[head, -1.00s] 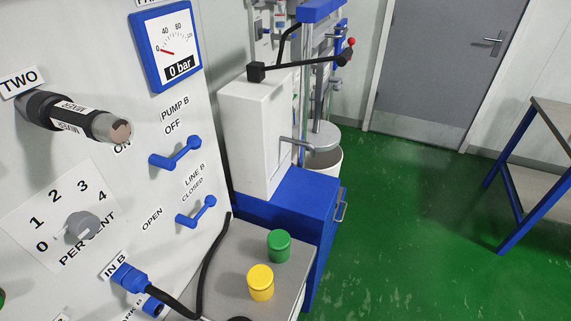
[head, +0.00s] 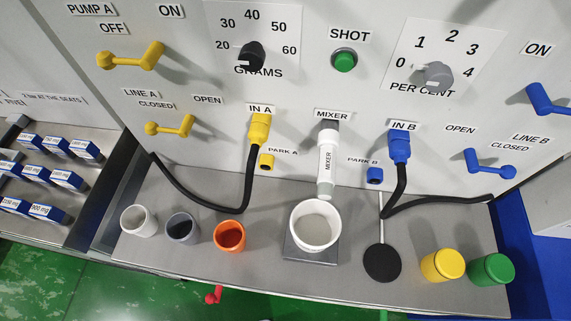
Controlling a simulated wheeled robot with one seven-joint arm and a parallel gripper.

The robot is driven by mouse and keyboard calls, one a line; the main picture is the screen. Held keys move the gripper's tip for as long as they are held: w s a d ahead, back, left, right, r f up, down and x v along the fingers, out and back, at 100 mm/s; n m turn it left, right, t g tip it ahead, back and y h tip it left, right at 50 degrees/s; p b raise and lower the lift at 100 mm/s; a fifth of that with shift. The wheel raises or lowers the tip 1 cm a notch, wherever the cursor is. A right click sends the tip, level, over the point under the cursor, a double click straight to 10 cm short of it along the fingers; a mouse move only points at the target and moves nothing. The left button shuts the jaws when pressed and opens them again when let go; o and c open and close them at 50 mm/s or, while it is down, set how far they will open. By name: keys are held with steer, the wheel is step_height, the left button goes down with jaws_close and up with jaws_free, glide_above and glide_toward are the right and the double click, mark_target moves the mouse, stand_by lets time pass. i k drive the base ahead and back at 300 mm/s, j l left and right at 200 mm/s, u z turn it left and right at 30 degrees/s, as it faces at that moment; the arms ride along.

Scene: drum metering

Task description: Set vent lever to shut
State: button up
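No lever labelled vent shows in the head view, so I cannot tell which lever it is. The yellow Pump A lever (head: 130,57) sits under OFF and ON labels. The yellow Line A lever (head: 169,127) sits between CLOSED and OPEN labels. The blue Line B lever (head: 490,165) sits at the right between OPEN and CLOSED labels. Another blue lever (head: 547,100) is at the right edge under an ON label. A small red handle (head: 213,295) shows below the counter's front edge; its label, if any, is hidden. My gripper is not in view.
The counter (head: 270,190) holds a white cup (head: 315,224) under the mixer spout (head: 327,165), several small pots, a black disc (head: 382,263), and yellow (head: 442,265) and green (head: 491,270) lidded jars. Black cables (head: 228,208) hang from IN A and IN B. Blue boxes (head: 40,170) stand left.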

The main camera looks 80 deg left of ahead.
mark_target(212, 298)
steer(key=u, duration=0.4)
steer(key=k+u, duration=0.15)
steer(key=u, duration=0.6)
steer(key=k+j, duration=0.15)
steer(key=k, duration=0.25)
steer(key=k+j, duration=0.15)
steer(key=k, duration=0.25)
steer(key=k+j+u, duration=0.1)
steer(key=k, duration=0.3)
steer(key=j, duration=0.1)
